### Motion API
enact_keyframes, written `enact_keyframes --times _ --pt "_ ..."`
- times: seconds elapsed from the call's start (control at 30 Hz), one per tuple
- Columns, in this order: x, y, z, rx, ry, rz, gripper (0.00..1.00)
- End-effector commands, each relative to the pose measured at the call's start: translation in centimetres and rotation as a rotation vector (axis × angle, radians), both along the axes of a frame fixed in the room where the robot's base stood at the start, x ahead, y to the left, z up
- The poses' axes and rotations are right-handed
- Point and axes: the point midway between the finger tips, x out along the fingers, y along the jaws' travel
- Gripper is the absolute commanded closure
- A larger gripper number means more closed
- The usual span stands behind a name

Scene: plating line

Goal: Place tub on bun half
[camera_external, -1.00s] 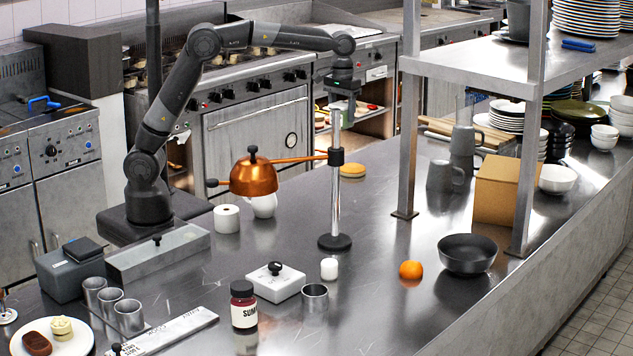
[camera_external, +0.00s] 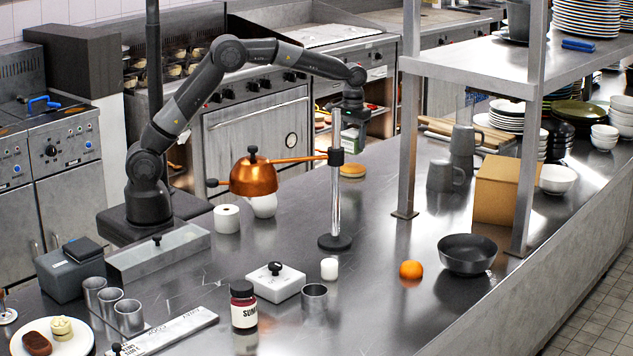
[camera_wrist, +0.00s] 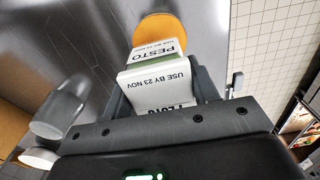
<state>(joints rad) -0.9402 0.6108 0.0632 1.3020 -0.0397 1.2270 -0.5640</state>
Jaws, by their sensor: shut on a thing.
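A white tub with a green band and a PESTO label (camera_wrist: 155,84) is between my fingers in the wrist view; it also shows in the external view (camera_external: 351,139), partly behind the lamp stand. My gripper (camera_wrist: 162,92) is shut on it, pointing down at the end of the arm in the external view (camera_external: 352,118). The orange-brown bun half (camera_external: 352,171) lies on the steel counter below the tub. In the wrist view the bun half (camera_wrist: 160,27) shows beyond the tub, partly covered by it. The tub appears above the bun, apart from it.
A copper heat lamp (camera_external: 254,176) on a chrome stand (camera_external: 336,205) stands in front of the bun in the external view. Grey mugs (camera_external: 440,176) and a cardboard box (camera_external: 500,190) stand to the right, near a shelf post (camera_external: 407,140).

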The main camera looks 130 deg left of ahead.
Motion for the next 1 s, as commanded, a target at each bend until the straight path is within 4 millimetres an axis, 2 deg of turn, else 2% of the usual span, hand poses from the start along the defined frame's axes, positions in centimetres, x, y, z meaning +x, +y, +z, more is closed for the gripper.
enact_keyframes --times 0.27,0.63,0.67,0.9,1.0 --pt "-0.1 0.0 -3.6 -0.002 0.001 0.001 0.73" --pt "0.0 -0.1 -4.1 -0.001 0.001 0.001 0.73" --pt "0.0 -0.1 -4.1 -0.002 0.001 0.001 0.44" --pt "0.0 -0.1 -4.1 -0.002 0.001 0.001 0.25" --pt "0.0 -0.1 -4.1 -0.001 0.001 0.001 0.24"
